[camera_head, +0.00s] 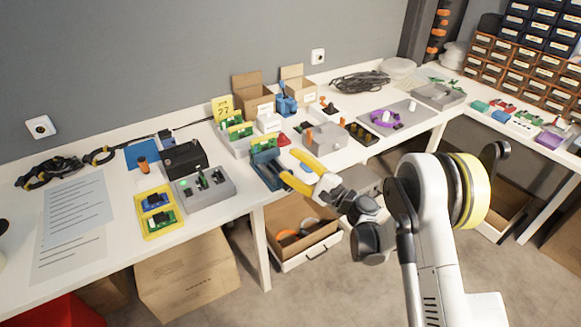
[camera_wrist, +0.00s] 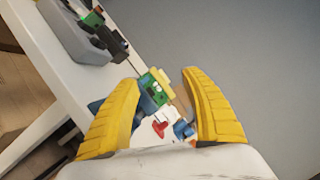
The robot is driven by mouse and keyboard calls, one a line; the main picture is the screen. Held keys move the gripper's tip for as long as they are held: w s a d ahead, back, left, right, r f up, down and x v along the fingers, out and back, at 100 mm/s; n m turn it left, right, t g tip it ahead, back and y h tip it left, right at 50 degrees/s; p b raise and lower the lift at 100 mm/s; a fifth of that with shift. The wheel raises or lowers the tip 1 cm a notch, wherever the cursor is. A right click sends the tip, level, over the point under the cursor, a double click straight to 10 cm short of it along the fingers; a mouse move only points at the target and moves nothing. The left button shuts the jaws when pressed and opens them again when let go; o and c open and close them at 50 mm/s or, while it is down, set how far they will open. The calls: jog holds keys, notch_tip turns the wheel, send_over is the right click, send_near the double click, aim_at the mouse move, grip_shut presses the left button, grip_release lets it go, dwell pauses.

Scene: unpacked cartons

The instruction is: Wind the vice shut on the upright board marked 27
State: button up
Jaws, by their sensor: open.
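A blue vice-like block (camera_head: 265,166) sits at the bench's front edge, partly hidden by my gripper (camera_head: 287,163). The yellow fingers are apart beside its right side; contact cannot be told. A yellow tag marked 27 (camera_head: 223,106) stands behind a rack with green boards (camera_head: 237,130), left of and behind the vice. In the wrist view my open gripper (camera_wrist: 160,76) frames a green board with a yellow top (camera_wrist: 153,86), with a red piece (camera_wrist: 160,129) nearer. The vice's handle is not clear.
A grey fixture (camera_head: 205,187) and a yellow tray of boards (camera_head: 157,212) lie to the left. A grey box with an orange part (camera_head: 325,138) stands right of the vice.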

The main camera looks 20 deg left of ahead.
jog(key=n, duration=0.1)
jog(key=n+t+h+p, duration=0.1)
jog(key=n+h, duration=0.6)
jog(key=n, duration=0.9)
send_near(289, 186)
jog(key=shift+h, duration=0.3)
jog(key=b+x, duration=0.1)
jog(key=x, duration=1)
jog(key=shift+w+d+f, duration=0.15)
jog(key=shift+w, duration=0.1)
jog(key=c, duration=1.2)
jog(key=shift+m+g+y, duration=0.4)
jog(key=shift+m+y, duration=0.1)
jog(key=shift+m, duration=0.4)
